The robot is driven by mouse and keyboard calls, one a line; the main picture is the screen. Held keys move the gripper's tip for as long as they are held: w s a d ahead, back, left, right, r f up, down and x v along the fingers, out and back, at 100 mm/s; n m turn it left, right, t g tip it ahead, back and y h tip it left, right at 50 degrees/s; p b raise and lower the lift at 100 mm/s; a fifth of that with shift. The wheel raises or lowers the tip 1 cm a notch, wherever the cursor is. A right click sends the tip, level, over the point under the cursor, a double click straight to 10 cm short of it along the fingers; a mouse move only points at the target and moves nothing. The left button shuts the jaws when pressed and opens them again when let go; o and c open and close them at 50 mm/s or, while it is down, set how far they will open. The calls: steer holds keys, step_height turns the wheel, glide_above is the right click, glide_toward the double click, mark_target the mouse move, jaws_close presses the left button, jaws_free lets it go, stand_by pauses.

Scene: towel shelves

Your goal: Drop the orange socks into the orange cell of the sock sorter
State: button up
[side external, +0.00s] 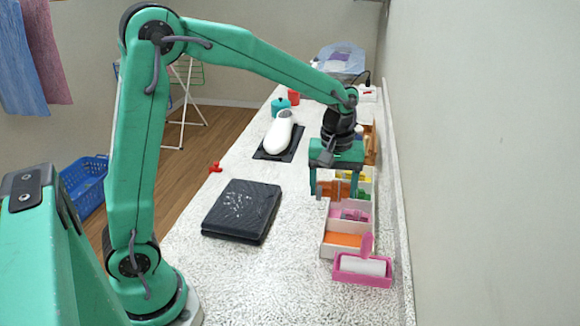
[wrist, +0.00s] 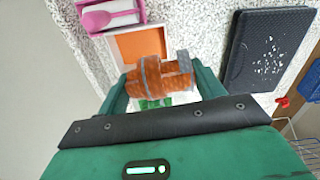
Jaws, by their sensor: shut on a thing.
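The orange socks (wrist: 160,77), a rolled bundle with grey bands, are held between the fingers of my gripper (wrist: 161,90) in the wrist view. In the side view my gripper (side external: 335,188) points down over the middle of the sock sorter (side external: 324,240), with the bundle partly hidden between its fingers. The orange cell (side external: 343,240) is the sorter's nearest cell, in front of a pink one (side external: 350,214). In the wrist view the orange cell (wrist: 140,45) lies just above the socks, which cover its lower edge. The bundle is not over the middle of this cell.
A pink tray (side external: 345,279) with a white roller stands just in front of the orange cell. A black folded board (side external: 242,208) lies to the left. A white iron-like object (side external: 279,133) rests on a dark mat farther back. The wall is close on the right.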

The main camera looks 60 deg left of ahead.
steer(key=w+d+f, duration=0.1)
steer(key=w+d, duration=0.3)
steer(key=shift+w+d, duration=0.15)
steer(key=shift+w, duration=0.1)
steer(key=shift+f, duration=0.2)
steer(key=shift+f, duration=2.85)
steer(key=o, duration=1)
steer(key=shift+o, duration=0.2)
